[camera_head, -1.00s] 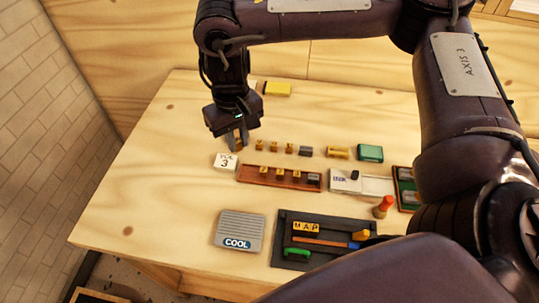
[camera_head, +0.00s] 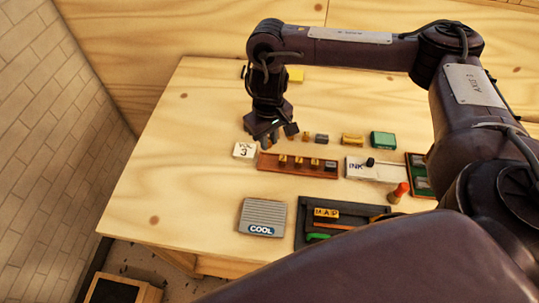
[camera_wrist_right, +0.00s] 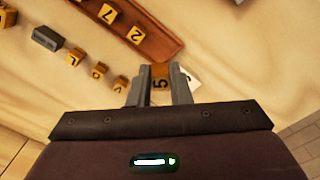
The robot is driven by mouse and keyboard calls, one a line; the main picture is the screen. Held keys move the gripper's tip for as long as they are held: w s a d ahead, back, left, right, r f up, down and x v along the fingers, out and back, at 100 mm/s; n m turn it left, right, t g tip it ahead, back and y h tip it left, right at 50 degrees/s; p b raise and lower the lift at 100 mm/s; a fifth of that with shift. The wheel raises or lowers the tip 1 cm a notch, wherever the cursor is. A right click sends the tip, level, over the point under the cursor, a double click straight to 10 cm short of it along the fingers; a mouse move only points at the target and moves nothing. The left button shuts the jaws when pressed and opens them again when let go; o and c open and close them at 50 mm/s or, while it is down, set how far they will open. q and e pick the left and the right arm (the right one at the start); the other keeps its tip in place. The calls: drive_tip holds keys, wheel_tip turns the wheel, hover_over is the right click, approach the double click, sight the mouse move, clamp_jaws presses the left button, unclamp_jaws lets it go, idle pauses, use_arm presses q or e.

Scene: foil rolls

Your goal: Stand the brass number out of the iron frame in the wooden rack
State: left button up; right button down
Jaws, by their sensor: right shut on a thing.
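My right gripper (camera_head: 283,135) hangs over the table just behind the left part of the wooden rack (camera_head: 265,162). In the right wrist view, the right gripper (camera_wrist_right: 160,92) is shut on a brass number (camera_wrist_right: 160,72) that reads like a 5. The wooden rack (camera_wrist_right: 161,32) lies at the upper left there, with several brass pieces on it. The iron frame (camera_head: 299,232) is the dark tray at the front, holding brass MAP letters (camera_head: 326,213); my arm hides part of it. My left gripper is out of view.
Loose brass letters (camera_wrist_right: 98,72) and a grey block (camera_head: 322,139) stand behind the rack. A white number card (camera_head: 244,150) lies left of it, a white INK box (camera_head: 356,166) right. A grey COOL block (camera_head: 262,217) sits in front. The left table area is clear.

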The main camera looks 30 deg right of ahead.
wheel_tip(320, 180, down, 4)
drive_tip(key=shift+r+b, duration=0.2)
drive_tip(key=shift+b, duration=0.2)
wheel_tip(320, 180, down, 4)
drive_tip(key=shift+r+b, duration=0.1)
drive_tip(key=shift+b, duration=0.6)
drive_tip(key=c, duration=1.6)
unclamp_jaws()
